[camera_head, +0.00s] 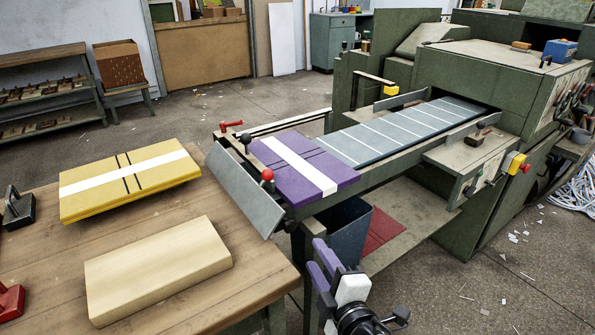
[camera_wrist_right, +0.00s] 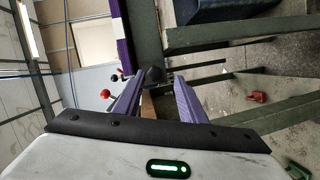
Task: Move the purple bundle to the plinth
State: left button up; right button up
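The purple bundle (camera_head: 322,166) with a white band lies flat on the near end of the feeder bed, beside a tilted grey plate. Its edge shows as a purple strip at the top of the right wrist view (camera_wrist_right: 123,45). The plinth appears to be the bare pale wooden block (camera_head: 158,268) on the table. My right gripper (camera_head: 322,264) has purple fingers and is below and in front of the bundle, apart from it. The right wrist view shows its fingers (camera_wrist_right: 158,88) spread with nothing held between them. My left gripper is not in view.
A yellow bundle (camera_head: 128,182) with a white band lies on the wooden table (camera_head: 240,270) behind the pale block. A black tool (camera_head: 18,208) and a red one (camera_head: 10,300) sit at the table's left edge. Red-knobbed levers (camera_head: 267,175) stand beside the purple bundle. A dark bin (camera_head: 345,230) is under the feeder.

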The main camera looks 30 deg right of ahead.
aim_at(308, 200)
jog(key=shift+w+d+r+n+t+h, duration=0.3)
jog(key=shift+w+d+r, duration=0.55)
jog(key=shift+w, duration=1.15)
jog(key=shift+w+d+r+n+t+h, duration=0.1)
jog(key=shift+w+d+r+n+t, duration=0.55)
jog(key=shift+w, duration=1.3)
jog(key=shift+w+d+r+n+g+h, duration=0.1)
jog(key=shift+w+d+r+n+h, duration=0.15)
jog(key=shift+w+d+r, duration=1.3)
jog(key=shift+w+a+f, duration=0.35)
jog(key=shift+w+a, duration=0.05)
jog(key=shift+a, duration=0.3)
grip_shut()
jog(key=shift+r, duration=0.2)
